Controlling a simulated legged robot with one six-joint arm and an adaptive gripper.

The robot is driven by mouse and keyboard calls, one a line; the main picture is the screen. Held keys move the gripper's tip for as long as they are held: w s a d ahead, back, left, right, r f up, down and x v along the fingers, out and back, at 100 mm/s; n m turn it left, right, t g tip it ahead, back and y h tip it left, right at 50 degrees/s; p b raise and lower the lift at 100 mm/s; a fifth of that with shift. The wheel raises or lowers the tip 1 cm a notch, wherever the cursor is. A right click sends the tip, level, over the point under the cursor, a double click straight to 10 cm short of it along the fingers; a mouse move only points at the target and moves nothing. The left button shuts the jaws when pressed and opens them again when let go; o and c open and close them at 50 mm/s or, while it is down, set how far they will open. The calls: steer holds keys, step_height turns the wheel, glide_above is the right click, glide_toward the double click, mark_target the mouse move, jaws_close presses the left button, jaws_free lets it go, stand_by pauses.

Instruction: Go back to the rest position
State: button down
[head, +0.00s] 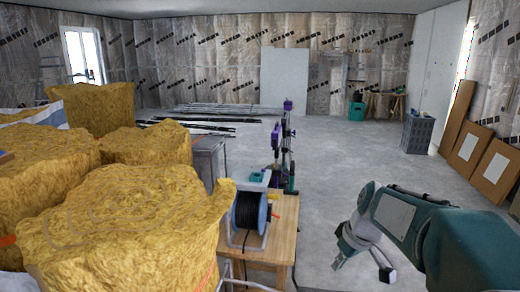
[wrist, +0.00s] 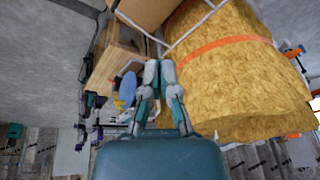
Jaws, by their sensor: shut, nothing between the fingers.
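My gripper (wrist: 159,66) shows in the wrist view with its two grey fingers close together and nothing between them. In the head view my teal arm (head: 405,215) reaches in from the right edge. Its grey gripper end hangs in the air over bare floor, right of the wooden table (head: 284,238). The gripper is apart from the table and from the things on it. The wrist view looks tilted, with the floor at the top left and the walls at the bottom.
Yellow insulation bales (head: 135,235) fill the left. A black cable reel (head: 250,212) stands on the table. A purple and teal stand (head: 287,150) rises behind it. Brown boards (head: 468,147) lean at the right wall. The middle floor (head: 350,165) is clear.

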steer(key=s+a+r+m+t+h, duration=0.1)
steer(key=s+m, duration=0.2)
steer(key=s, duration=0.8)
steer(key=s+a+m+t+h, duration=0.1)
steer(key=s+m+t, duration=0.1)
steer(key=s, duration=0.8)
steer(key=shift+s+a+r+m+h, duration=0.3)
steer(key=shift+s+r+m, duration=0.1)
steer(key=shift+m, duration=0.1)
